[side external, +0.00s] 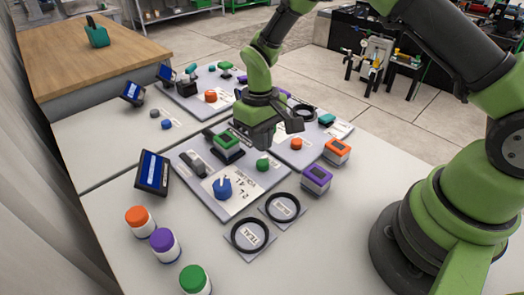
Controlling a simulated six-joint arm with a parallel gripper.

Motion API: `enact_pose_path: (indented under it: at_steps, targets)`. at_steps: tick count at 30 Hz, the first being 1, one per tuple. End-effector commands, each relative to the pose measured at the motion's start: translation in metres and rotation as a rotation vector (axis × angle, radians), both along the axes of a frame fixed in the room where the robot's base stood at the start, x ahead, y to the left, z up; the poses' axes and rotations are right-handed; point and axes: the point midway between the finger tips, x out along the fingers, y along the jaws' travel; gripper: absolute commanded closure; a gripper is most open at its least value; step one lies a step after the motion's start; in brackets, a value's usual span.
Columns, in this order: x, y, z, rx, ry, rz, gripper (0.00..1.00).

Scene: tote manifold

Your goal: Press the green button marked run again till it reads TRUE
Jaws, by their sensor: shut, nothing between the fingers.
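A round green button (263,166) sits near the right edge of the nearest grey panel (207,192). Its marking is too small to read, so I cannot tell whether it says run. My gripper (262,143) points down just above and behind this button, shut and empty. I cannot tell whether the fingertips touch it. A tilted dark screen (153,173) with a blue display stands at the panel's left; its text is not legible.
The panel also carries a blue knob (222,188), a grey lever (191,163) and a green-topped block (229,141). Purple (316,180) and orange (337,151) boxes stand to the right. Black rings (283,193) and capped jars (138,221) stand in front.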

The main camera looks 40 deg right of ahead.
Motion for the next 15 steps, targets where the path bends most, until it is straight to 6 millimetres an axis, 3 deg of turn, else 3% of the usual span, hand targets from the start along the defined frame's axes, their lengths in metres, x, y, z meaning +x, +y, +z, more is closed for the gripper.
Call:
enact_pose_path:
  at_steps: [6, 15]
  targets:
    - [-0.002, 0.001, -0.027, 0.0, -0.001, 0.001, 1.0]
    - [-0.002, 0.002, -0.033, 0.001, -0.004, 0.0, 1.0]
